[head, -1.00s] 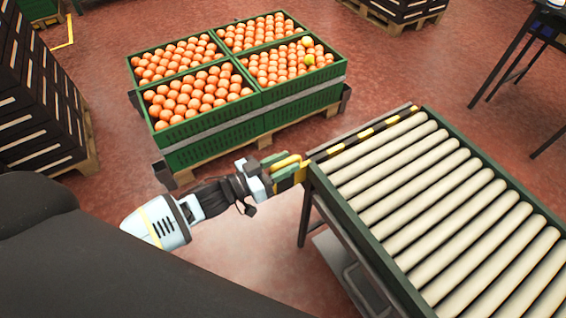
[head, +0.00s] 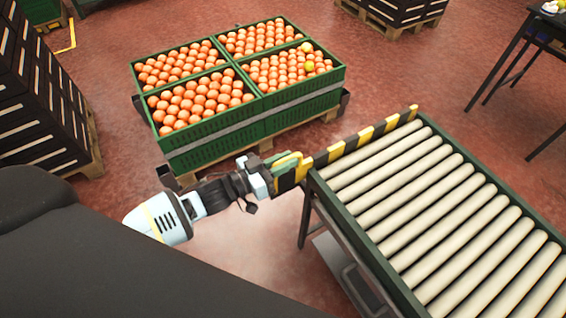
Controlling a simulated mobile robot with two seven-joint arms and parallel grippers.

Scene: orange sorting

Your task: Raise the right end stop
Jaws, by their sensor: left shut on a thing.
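The end stop (head: 366,136) is a black-and-yellow striped bar along the far left end of the roller conveyor (head: 413,195). It stands up above the roller tops. The gripper's fingers hide part of the handle. My right gripper is not in view.
Green crates of oranges (head: 270,112) stand on a pallet just beyond my left gripper. Stacked dark crates (head: 42,90) stand at the left. A dark-legged table (head: 510,60) is at the upper right. Red floor lies open between the crates and the table.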

